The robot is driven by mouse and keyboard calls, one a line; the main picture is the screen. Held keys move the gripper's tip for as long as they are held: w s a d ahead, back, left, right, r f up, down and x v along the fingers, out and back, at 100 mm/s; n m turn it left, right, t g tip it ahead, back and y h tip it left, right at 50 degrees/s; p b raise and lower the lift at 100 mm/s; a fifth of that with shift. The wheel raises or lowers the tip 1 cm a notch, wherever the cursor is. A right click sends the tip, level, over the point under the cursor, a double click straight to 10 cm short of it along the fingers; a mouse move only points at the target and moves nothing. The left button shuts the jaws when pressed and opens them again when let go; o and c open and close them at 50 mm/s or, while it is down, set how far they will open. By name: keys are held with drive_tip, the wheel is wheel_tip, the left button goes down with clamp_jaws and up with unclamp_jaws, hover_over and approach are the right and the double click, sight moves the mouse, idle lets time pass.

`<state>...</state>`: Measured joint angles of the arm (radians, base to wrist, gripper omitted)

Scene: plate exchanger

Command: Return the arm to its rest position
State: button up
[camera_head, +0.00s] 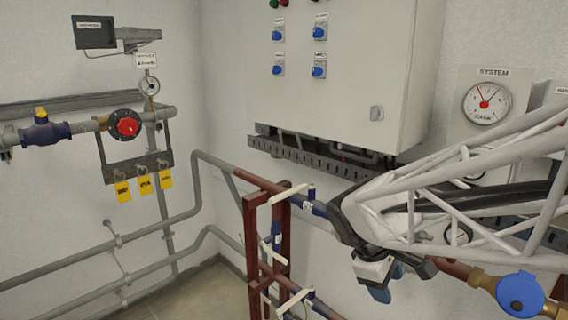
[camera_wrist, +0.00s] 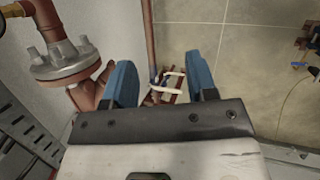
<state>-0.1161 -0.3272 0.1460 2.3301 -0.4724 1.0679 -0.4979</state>
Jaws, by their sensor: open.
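My gripper (camera_head: 388,282) shows in the head view at the lower right, at the end of my white lattice arm, in front of the pipes. In the wrist view my gripper (camera_wrist: 162,85) has its two blue fingers spread apart with nothing between them. Beyond the fingers, farther down, are a copper-coloured pipe (camera_wrist: 149,40) and white valve levers (camera_wrist: 174,73) over the tiled floor.
A pipe rack (camera_head: 250,230) with white-handled valves stands left of my gripper. A blue-capped brass fitting (camera_head: 520,293) is to its right. A control cabinet (camera_head: 330,100) and a SYSTEM gauge (camera_head: 487,104) hang behind. A flanged pipe (camera_wrist: 64,60) is close by the left finger.

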drive_tip(key=s+a+r+m+t+y, duration=0.1)
drive_tip(key=s+m+y, duration=0.3)
drive_tip(key=s+m, duration=0.6)
drive_tip(key=shift+s+a+r+t+y, duration=0.35)
drive_tip(key=shift+s+t, duration=0.25)
drive_tip(key=shift+s, duration=1.1)
drive_tip(key=shift+w, duration=0.15)
idle(2.1)
